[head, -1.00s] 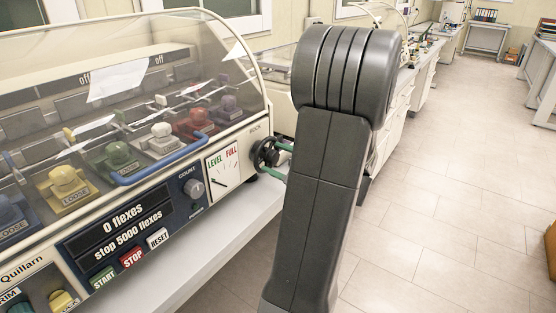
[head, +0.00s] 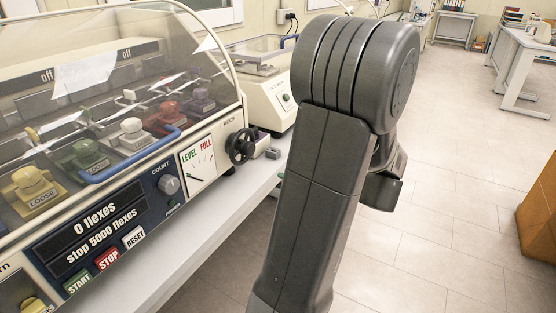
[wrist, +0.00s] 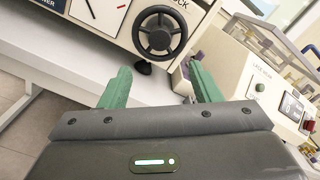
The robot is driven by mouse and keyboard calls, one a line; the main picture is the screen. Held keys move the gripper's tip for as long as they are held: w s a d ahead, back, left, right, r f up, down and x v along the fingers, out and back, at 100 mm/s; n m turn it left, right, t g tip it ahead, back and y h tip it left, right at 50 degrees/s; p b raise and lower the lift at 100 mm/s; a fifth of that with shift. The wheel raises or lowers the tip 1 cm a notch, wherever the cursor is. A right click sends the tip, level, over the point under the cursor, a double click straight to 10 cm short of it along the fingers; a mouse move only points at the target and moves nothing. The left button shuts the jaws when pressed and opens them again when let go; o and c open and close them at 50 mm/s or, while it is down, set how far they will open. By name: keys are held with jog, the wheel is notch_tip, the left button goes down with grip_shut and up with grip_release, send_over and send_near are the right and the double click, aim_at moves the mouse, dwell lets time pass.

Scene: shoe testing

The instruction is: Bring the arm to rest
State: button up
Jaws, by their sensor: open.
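My arm (head: 320,180) stands upright and bent in the middle of the head view. Its wrist part (head: 382,190) shows behind the elbow at the right; the fingers are hidden there. In the wrist view my gripper (wrist: 162,78) has its two green fingers wide apart with nothing between them. Beyond the fingertips is the black handwheel (wrist: 160,33) of the flexing machine. The handwheel also shows in the head view (head: 241,146), left of my arm and apart from it.
The flexing machine (head: 120,200) with its clear hood fills the left, on a white bench (head: 225,205). A second white device (head: 262,95) stands behind it. A small grey block (head: 273,153) lies by the handwheel. Open tiled floor (head: 450,200) and a brown box (head: 540,215) are at right.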

aim_at(252, 150)
jog(key=shift+v, duration=0.85)
jog(key=p+x, duration=0.1)
jog(key=x, duration=1.3)
jog(key=shift+d, duration=0.1)
